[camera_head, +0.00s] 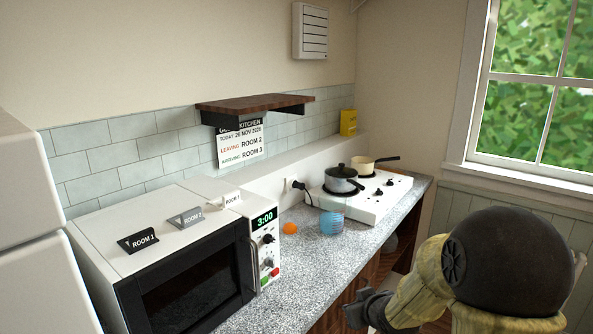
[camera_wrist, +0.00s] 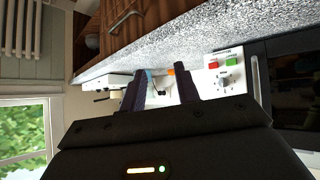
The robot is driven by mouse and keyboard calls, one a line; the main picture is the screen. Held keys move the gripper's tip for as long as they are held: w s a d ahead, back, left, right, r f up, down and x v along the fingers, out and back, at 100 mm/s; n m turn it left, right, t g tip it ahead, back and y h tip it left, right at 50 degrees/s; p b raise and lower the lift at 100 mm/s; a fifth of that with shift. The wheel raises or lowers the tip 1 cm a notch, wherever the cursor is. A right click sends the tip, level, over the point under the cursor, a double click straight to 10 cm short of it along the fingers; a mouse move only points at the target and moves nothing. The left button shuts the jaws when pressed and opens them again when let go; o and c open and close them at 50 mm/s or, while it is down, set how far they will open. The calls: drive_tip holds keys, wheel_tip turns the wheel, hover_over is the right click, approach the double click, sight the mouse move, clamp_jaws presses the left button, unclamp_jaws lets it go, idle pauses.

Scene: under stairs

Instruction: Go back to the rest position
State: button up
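My arm shows at the lower right in the head view. My gripper (camera_head: 366,308) is in front of the counter edge there, partly cut off by the frame. In the wrist view, my gripper (camera_wrist: 161,88) shows two dark fingers standing apart with a gap between them. It is open and holds nothing. The counter, the orange item (camera_wrist: 171,72) and the blue item (camera_wrist: 149,75) show beyond the fingertips, apart from them.
The speckled counter (camera_head: 285,267) bears a microwave (camera_head: 110,234) with room signs on top, an orange item (camera_head: 290,228), a blue ribbed item (camera_head: 331,223), and a white hob (camera_head: 380,202) with a lidded pot (camera_head: 341,178) and a cream pan (camera_head: 362,165). A shelf (camera_head: 255,103) hangs above.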

drive_tip(key=s+r+m+g+h+p, duration=0.2)
drive_tip(key=s+g, duration=0.5)
drive_tip(key=s, duration=1.3)
drive_tip(key=shift+s+d+r+m+p, duration=0.2)
drive_tip(key=shift+s+m+p, duration=0.3)
drive_tip(key=shift+m, duration=0.6)
drive_tip(key=shift+w+a, duration=0.1)
drive_tip(key=shift+w, duration=0.1)
drive_tip(key=shift+s, duration=0.15)
